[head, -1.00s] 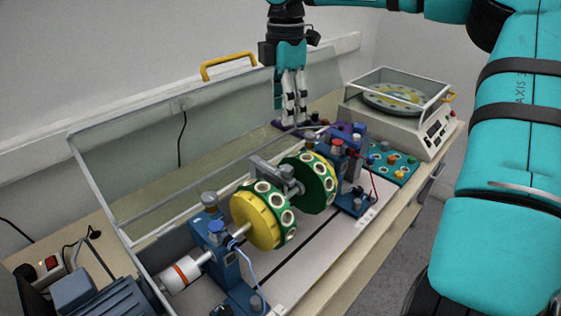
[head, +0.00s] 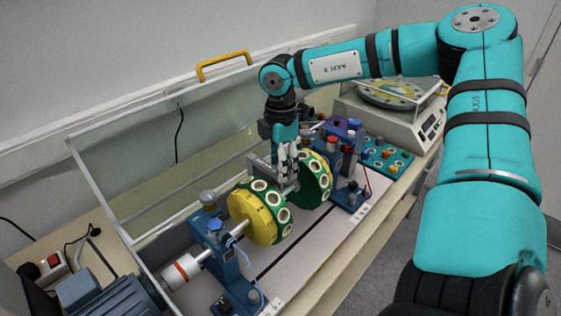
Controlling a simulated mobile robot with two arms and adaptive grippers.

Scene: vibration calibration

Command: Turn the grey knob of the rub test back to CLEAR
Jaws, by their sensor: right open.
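The rotor rig has two green-rimmed discs, the nearer with a yellow face (head: 252,219) and the farther one (head: 313,180), on one shaft. A grey block (head: 262,170) sits between them, partly hidden by my right gripper (head: 289,183). The right gripper points down between the discs with its fingers open, close to the grey block and shaft. I cannot tell whether it touches them. I cannot tell which grey part is the rub test's knob, and no CLEAR mark is readable. My left gripper is not in view.
A raised clear cover (head: 135,165) with a yellow handle (head: 225,66) stands behind the rig. A teal board with coloured knobs (head: 391,163) and a white balance-like machine (head: 400,125) lie to the right. A motor (head: 115,297) is at the lower left.

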